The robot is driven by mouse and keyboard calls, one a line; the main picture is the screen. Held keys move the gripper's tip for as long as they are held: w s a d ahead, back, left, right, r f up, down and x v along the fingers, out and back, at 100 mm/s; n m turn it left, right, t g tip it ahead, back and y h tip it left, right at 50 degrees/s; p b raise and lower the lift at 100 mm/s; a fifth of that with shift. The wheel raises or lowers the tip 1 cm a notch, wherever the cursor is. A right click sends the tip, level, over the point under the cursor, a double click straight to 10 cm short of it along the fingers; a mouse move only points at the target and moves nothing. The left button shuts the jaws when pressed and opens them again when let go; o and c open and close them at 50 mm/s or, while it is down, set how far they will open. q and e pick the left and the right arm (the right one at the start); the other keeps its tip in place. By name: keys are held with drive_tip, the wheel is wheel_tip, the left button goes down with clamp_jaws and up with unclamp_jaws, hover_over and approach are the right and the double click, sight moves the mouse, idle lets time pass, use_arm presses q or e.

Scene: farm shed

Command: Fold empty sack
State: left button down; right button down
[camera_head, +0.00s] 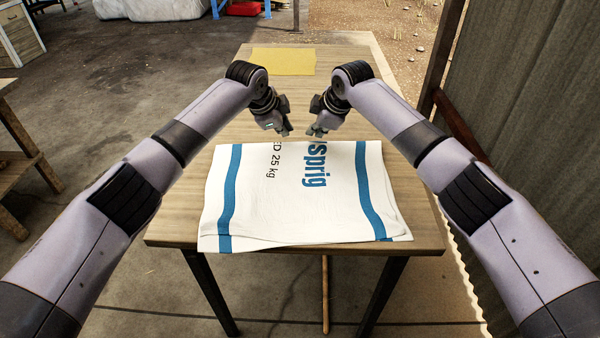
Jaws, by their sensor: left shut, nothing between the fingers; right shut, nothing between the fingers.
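The white sack (290,212) with blue stripes and blue and dark printing lies flat on the wooden table (330,75). It looks folded over, with its layers slightly offset at the right edge and its front edge close to the table's front edge. My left gripper (286,131) is shut and empty above the sack's far edge. My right gripper (314,131) is shut and empty beside it, with a small gap between the two. Whether the fingertips touch the sack cannot be told.
A flat yellow piece (283,61) lies at the far end of the table. The table between it and the sack is clear. A corrugated wall (530,110) stands close on the right. A wooden bench (8,150) is at the left.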

sight(288, 149)
use_arm(q)
drive_tip(key=shift+f, duration=0.15)
use_arm(e)
drive_tip(key=shift+f, duration=0.15)
